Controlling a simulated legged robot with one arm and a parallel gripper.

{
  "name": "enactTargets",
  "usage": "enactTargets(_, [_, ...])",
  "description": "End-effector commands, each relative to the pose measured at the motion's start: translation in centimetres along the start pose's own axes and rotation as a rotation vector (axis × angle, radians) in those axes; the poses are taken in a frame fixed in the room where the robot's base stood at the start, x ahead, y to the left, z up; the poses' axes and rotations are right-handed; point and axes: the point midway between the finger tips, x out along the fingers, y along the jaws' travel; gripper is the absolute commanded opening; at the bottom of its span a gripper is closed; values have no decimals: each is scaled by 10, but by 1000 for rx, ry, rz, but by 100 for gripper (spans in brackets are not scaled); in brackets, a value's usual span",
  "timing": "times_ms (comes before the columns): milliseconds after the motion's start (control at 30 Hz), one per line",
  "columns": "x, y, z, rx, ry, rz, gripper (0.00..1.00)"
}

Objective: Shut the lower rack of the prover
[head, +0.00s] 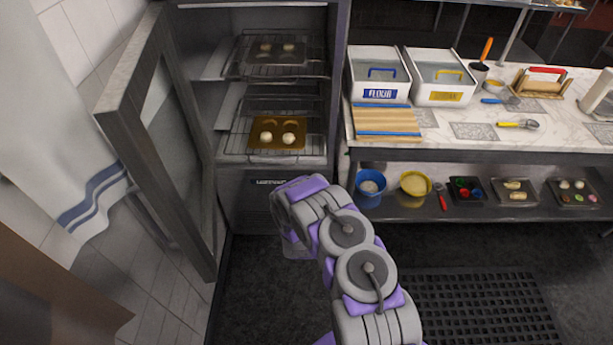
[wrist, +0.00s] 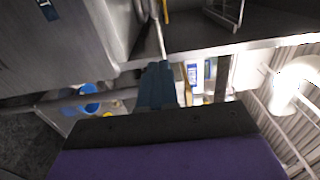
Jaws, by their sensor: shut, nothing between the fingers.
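The prover (head: 270,200) is a tall grey cabinet on the left of the head view. Its glazed door (head: 165,150) stands open to the left. The lower rack (head: 232,146) is a wire shelf reaching the front of the opening. It carries a gold tray (head: 277,146) with pale dough balls. The upper rack (head: 240,70) holds a dark tray (head: 276,61) with more dough. My arm reaches up in front of the prover's lower right, and its wrist hides the fingers there. In the wrist view my gripper (wrist: 160,68) is shut and empty. Contact with the rack cannot be told.
A marble counter (head: 455,135) stands right of the prover, with flour bins and a board. Its lower shelf (head: 420,207) holds a blue bowl (head: 370,188), a yellow bowl (head: 415,184) and several small trays. A towel (head: 65,130) hangs at left. Dark floor lies in front.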

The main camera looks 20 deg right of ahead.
Motion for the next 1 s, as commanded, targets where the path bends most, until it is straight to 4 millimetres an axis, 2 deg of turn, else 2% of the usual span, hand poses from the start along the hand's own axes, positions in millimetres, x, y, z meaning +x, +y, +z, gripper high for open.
enactTargets(300, [54,1,-1,2,3,-2,0])
enactTargets(600, [100,0,-1,1,2,-4,0])
enactTargets(800, [120,0,-1,-2,2,-2,0])
enactTargets(1000, [129,-1,-1,-2,0,0,0])
